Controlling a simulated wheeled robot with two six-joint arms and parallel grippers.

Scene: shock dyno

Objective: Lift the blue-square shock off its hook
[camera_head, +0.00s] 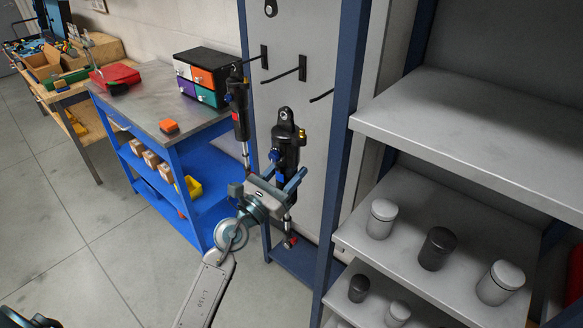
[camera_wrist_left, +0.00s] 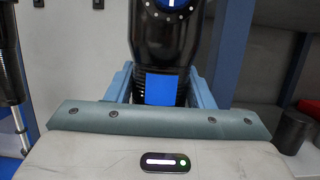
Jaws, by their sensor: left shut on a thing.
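The blue-square shock (camera_head: 287,150) is black, with an eye at its top and a thin shaft below. It is upright in front of the grey panel. Its blue square (camera_wrist_left: 162,89) faces me between the fingers in the left wrist view. My left gripper (camera_head: 281,179) is shut on the shock's body. No hook rod shows through its top eye, which appears apart from the hooks. One empty hook (camera_head: 301,69) is above it, and another hook (camera_head: 322,96) is to its upper right, partly hidden by the blue post. My right gripper is not in view.
A red-marked shock (camera_head: 238,105) hangs close on the left. A blue post (camera_head: 345,140) and grey shelves (camera_head: 450,130) with several canisters stand on the right. A blue workbench (camera_head: 165,100) with a coloured drawer box (camera_head: 207,75) is behind left. Floor at left is clear.

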